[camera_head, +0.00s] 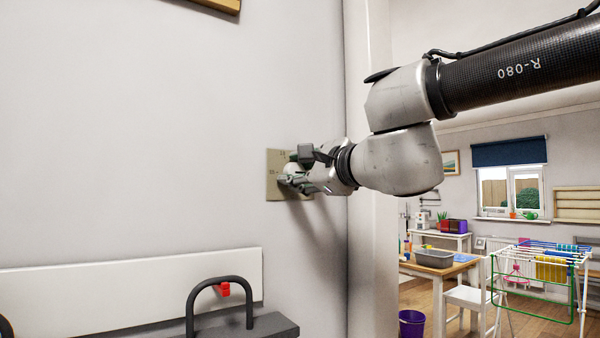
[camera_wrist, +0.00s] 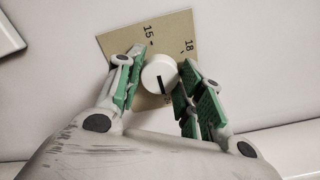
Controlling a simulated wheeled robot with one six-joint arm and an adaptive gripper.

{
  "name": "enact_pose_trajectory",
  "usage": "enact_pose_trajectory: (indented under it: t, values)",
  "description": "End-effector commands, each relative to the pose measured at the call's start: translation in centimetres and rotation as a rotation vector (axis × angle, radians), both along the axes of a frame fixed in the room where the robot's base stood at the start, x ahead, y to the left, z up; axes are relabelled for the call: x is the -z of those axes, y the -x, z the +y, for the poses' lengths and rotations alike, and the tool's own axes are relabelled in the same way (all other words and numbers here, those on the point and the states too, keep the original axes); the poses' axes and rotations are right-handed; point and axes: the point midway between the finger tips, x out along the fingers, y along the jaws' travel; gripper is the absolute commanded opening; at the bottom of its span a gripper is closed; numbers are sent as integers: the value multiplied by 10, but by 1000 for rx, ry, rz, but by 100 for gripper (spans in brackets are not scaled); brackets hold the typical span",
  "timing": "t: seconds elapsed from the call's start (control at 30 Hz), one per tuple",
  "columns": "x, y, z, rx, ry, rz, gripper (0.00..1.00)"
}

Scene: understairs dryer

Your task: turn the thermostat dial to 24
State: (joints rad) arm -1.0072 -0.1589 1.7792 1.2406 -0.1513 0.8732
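The thermostat plate (camera_head: 276,190) is beige and fixed to the white wall; it also shows in the wrist view (camera_wrist: 113,42). The numbers 15 and 18 are readable on it. The dial (camera_wrist: 153,72) is a round white knob with a black pointer line, which points down in the wrist view, roughly away from the 15. My gripper (camera_head: 297,167) is at the plate, with its green-padded fingers on either side of the dial in the wrist view (camera_wrist: 160,78). A gap shows at the left finger; whether the right finger touches is unclear. The fingers hide other numbers.
A bench with a black curved handle (camera_head: 220,281) and a red piece stands below on the left. A wall edge (camera_head: 366,220) is right of the plate. Beyond it are a table with a grey tub (camera_head: 434,259), a white chair and a drying rack (camera_head: 540,270).

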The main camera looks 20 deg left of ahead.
Motion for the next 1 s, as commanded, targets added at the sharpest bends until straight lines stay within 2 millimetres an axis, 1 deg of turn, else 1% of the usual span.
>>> enact_pose_trajectory:
  t: [0.03, 0.1, 0.47, 0.57, 0.8, 0.9, 1.0]
  values:
    - [1, 0, 0, 0, 1, 1, 46]
    - [1, 0, 0, 0, 1, 1, 59]
    - [0, 2, -3, 1, -1, -1, 59]
    - [-1, 10, -12, 0, -2, -1, 59]
    - [-1, 37, -45, 2, -2, 0, 59]
    - [0, 44, -53, 1, -1, 1, 59]
    - [0, 48, -57, 0, 0, 0, 59]
